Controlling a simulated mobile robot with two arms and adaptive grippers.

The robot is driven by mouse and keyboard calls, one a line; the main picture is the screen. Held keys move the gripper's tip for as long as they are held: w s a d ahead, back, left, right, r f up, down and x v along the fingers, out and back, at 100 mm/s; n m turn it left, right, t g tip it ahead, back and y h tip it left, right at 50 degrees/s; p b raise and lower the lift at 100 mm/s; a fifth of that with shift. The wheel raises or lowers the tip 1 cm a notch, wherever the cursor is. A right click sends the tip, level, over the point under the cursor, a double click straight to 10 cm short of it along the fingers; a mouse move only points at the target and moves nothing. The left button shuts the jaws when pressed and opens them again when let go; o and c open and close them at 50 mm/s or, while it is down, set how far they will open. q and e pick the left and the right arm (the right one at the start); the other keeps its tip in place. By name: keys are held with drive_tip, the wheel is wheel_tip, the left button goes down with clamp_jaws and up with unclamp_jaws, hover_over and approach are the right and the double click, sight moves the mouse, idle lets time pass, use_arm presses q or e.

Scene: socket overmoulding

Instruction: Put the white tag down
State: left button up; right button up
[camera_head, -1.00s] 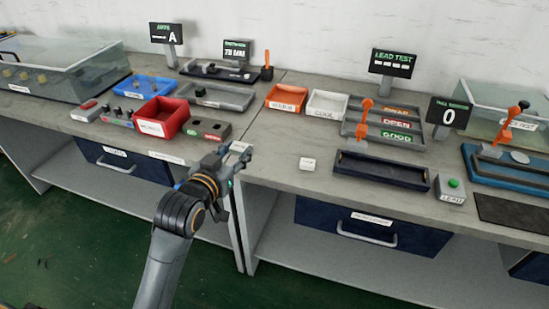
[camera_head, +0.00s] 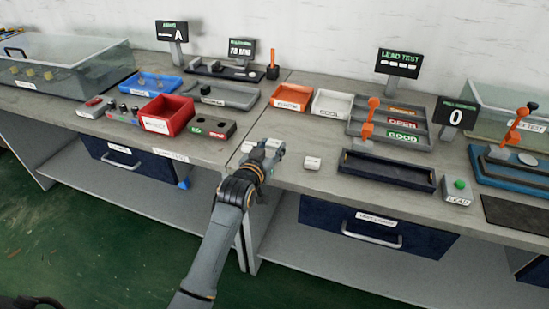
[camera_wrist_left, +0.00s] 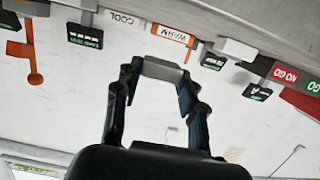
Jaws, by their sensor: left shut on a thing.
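My left gripper (camera_head: 264,149) is over the front part of the bench, near the seam between its two halves. In the left wrist view its fingers (camera_wrist_left: 160,82) are shut on a pale flat piece, the white tag (camera_wrist_left: 165,70), which spans the gap between the fingertips. In the head view the tag is small and partly hidden by the fingers. I cannot tell whether it touches the bench. My right gripper is not in view.
A small white block (camera_head: 312,163) lies just right of the gripper. A dark empty tray (camera_head: 387,182) is farther right. An orange bin (camera_head: 291,97) and a white bin (camera_head: 331,104) stand behind.

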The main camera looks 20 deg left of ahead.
use_arm(q)
drive_tip(key=f, duration=0.1)
drive_tip(key=w+f, duration=0.1)
drive_tip(key=f, duration=0.1)
drive_tip(key=shift+w+d+f, duration=0.2)
drive_tip(key=shift+w+d, duration=0.05)
drive_tip(key=shift+f+p, duration=0.3)
drive_tip(key=shift+f, duration=0.2)
drive_tip(key=shift+f, duration=0.1)
drive_tip(key=shift+f, duration=0.15)
drive_tip(key=o, duration=0.8)
drive_tip(key=shift+o, duration=0.2)
drive_tip(key=shift+f+b, duration=0.1)
drive_tip(key=shift+b, duration=0.5)
drive_tip(key=s+r, duration=0.3)
drive_tip(key=s, duration=1)
drive_tip(key=shift+s+a+p, duration=0.25)
drive_tip(key=shift+s+p, duration=0.05)
drive_tip(key=shift+p, duration=0.05)
